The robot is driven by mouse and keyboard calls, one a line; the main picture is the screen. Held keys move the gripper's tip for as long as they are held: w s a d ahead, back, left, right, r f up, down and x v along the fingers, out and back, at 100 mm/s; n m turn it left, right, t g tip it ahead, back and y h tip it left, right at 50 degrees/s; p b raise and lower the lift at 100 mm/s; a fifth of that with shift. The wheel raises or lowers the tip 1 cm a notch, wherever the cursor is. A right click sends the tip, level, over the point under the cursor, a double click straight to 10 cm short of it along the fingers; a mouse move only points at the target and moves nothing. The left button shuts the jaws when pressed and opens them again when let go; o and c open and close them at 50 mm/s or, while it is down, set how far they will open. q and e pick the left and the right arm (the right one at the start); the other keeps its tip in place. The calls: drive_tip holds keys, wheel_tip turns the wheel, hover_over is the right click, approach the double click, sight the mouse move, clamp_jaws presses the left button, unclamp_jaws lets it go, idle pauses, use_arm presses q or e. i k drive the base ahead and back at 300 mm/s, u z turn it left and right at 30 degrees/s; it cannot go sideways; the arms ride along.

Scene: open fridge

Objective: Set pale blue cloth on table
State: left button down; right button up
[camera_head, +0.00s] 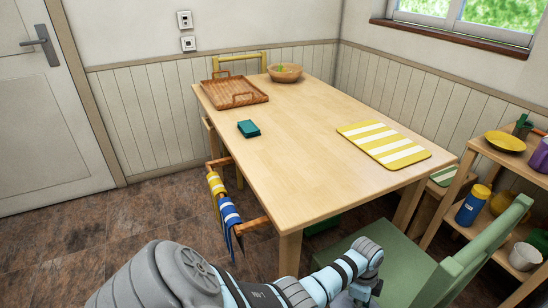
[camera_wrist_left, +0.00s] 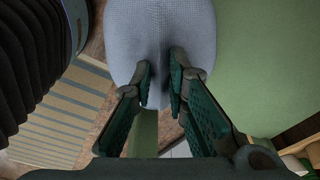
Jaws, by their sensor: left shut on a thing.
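The pale blue cloth (camera_wrist_left: 160,30) shows in the left wrist view, gathered between the fingers of my left gripper (camera_wrist_left: 161,85). The gripper is shut on it, and the cloth bulges out beyond the fingertips. In the head view my left arm reaches to the green chair at the table's near right side. The wooden table (camera_head: 285,140) fills the middle of the head view. My right gripper is in neither view.
On the table are a wicker tray (camera_head: 218,91), a wooden bowl (camera_head: 285,73), a teal block (camera_head: 248,129) and a yellow-striped mat (camera_head: 384,145). The table's middle and near part are clear. A green chair (camera_head: 478,250) and a shelf (camera_head: 500,153) stand at the right. Striped cloths (camera_head: 227,210) hang at the table's left.

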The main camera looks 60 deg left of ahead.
sight(296, 170)
drive_tip(key=k, duration=0.35)
drive_tip(key=u, duration=3.45)
drive_tip(key=k, duration=1.35)
drive_tip(key=z, duration=1.35)
drive_tip(key=i, duration=0.95)
